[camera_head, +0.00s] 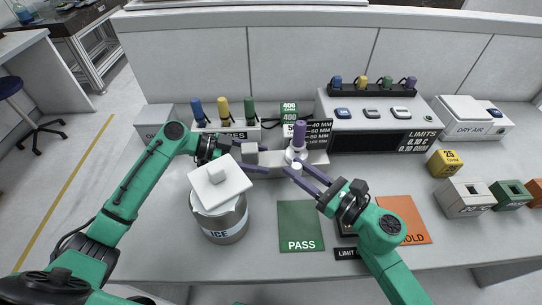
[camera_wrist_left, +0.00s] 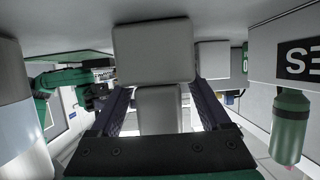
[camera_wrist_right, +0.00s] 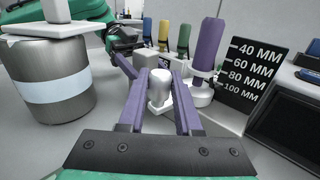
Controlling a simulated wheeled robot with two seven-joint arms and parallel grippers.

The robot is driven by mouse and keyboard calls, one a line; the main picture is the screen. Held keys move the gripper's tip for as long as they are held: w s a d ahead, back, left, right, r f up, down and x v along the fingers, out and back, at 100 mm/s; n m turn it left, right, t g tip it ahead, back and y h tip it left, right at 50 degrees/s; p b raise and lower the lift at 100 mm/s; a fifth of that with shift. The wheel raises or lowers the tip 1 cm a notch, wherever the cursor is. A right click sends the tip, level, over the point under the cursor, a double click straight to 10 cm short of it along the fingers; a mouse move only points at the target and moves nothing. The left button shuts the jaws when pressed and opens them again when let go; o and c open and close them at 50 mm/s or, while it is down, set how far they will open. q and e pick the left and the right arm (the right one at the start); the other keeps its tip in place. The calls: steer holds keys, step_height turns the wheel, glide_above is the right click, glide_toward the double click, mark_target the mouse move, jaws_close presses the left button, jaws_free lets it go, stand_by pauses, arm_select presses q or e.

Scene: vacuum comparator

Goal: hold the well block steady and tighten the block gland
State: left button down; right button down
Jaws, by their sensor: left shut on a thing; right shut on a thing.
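The well block (camera_head: 250,157) is a light grey block at the middle of the bench. My left gripper (camera_head: 267,160) is closed around a grey part of it, and the left wrist view shows that part (camera_wrist_left: 158,108) between the fingers. The block gland (camera_wrist_right: 160,88) is a short pale rounded knob at the front of the block. My right gripper (camera_wrist_right: 158,100) has its purple fingers closed on either side of it. A purple-handled probe (camera_head: 300,135) stands upright in a white collar just behind the gland; it also shows in the right wrist view (camera_wrist_right: 208,45).
A rack with blue, yellow and green handles (camera_head: 223,112) is behind. The depth sign (camera_head: 319,132) is beside the probe. The green PASS mat (camera_head: 300,222) is bare.

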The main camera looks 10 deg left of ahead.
arm_select(q)
steer(key=shift+s+d, duration=0.2)
steer(key=shift+s, duration=0.05)
arm_select(e)
steer(key=shift+w+d+f, duration=0.1)
steer(key=shift+w+d, duration=0.15)
stand_by(0.3)
arm_select(q)
steer(key=shift+s, duration=0.1)
steer(key=shift+w, duration=0.25)
arm_select(e)
steer(key=n+g+y, duration=0.1)
steer(key=d+n+g, duration=0.1)
steer(key=g, duration=0.1)
steer(key=shift+w+d+y, duration=0.25)
steer(key=shift+d+y, duration=0.05)
steer(key=shift+y, duration=0.1)
steer(key=shift+c, duration=1.8)
jaws_free()
steer(key=shift+s+a, duration=0.1)
steer(key=shift+s, duration=0.05)
arm_select(q)
steer(key=shift+a, duration=0.1)
arm_select(e)
steer(key=shift+n, duration=0.3)
steer(key=shift+s, duration=0.1)
steer(key=v, duration=0.7)
steer(key=shift+g, duration=0.4)
